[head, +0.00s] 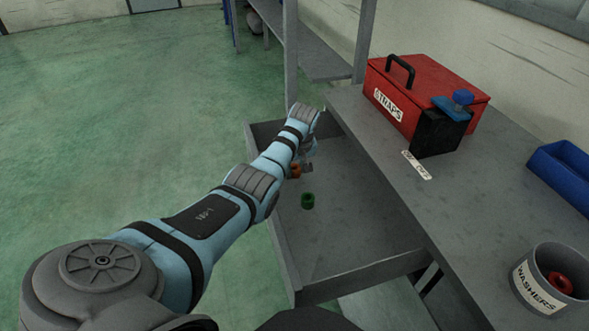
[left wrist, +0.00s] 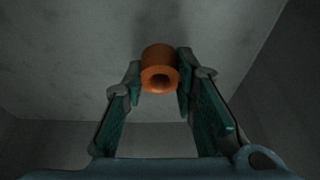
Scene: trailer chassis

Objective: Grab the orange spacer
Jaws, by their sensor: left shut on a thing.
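The orange spacer (left wrist: 160,58) is a short ring with a hole, between the two fingertips of my left gripper (left wrist: 159,80) in the left wrist view. The fingers are shut on its sides. In the head view the orange spacer (head: 296,170) shows in part beside my left gripper (head: 304,166), over the far part of the open grey drawer (head: 350,270). My arm hides some of it. I cannot tell whether the spacer still touches the drawer floor. My right gripper is not in view.
A green spacer (head: 308,201) sits in the drawer, nearer than the orange one. Drawer walls surround the gripper. On the grey bench stand a red STRAPS box (head: 440,85), a blue bin (head: 565,175) and a WASHERS tub (head: 535,295) holding a red ring (head: 560,283).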

